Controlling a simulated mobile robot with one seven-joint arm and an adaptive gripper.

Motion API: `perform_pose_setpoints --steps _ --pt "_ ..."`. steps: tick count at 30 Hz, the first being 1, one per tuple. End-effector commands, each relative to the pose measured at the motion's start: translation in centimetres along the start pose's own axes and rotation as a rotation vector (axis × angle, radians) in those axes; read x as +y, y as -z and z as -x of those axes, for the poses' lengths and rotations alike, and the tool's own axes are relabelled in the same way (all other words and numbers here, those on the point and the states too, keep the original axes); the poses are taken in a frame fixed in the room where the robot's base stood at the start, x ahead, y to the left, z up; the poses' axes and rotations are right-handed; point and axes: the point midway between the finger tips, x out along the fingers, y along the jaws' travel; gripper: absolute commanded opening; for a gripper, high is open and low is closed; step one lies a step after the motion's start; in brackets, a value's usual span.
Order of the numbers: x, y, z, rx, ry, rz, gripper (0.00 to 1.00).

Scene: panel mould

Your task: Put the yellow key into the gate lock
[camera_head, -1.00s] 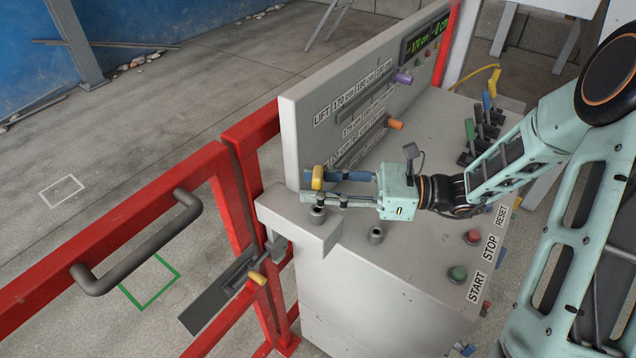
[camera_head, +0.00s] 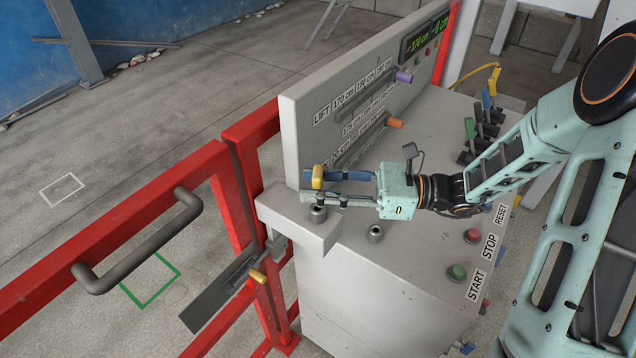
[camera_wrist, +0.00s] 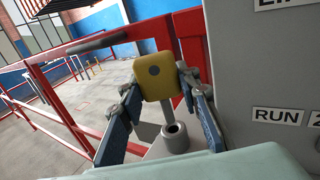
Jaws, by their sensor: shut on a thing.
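The yellow key (camera_head: 318,178) is held between the fingertips of my gripper (camera_head: 320,186), and its head also fills the middle of the wrist view (camera_wrist: 154,76). My gripper is shut on this head from both sides. The key's grey shaft (camera_wrist: 167,112) points down toward a round grey lock socket (camera_wrist: 176,138), its dark hole partly visible. In the head view this socket (camera_head: 318,214) sits on the console's ledge beside the red gate, just below the key. I cannot tell whether the shaft's tip is over the hole or slightly behind it.
A second grey socket (camera_head: 376,233) stands on the console top to the right. The upright panel (camera_head: 300,130) rises close behind my gripper. The red gate (camera_head: 110,220) with its grey handle (camera_head: 140,250) is at left. START (camera_head: 457,272) and STOP (camera_head: 472,236) buttons are at right.

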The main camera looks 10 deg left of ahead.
Motion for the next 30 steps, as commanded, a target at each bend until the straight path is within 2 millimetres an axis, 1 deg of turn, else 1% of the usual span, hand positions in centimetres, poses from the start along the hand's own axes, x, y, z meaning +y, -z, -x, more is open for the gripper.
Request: perform_pose_setpoints --steps 30 --pt "0.0 2.6 0.0 0.000 0.000 0.000 0.06"
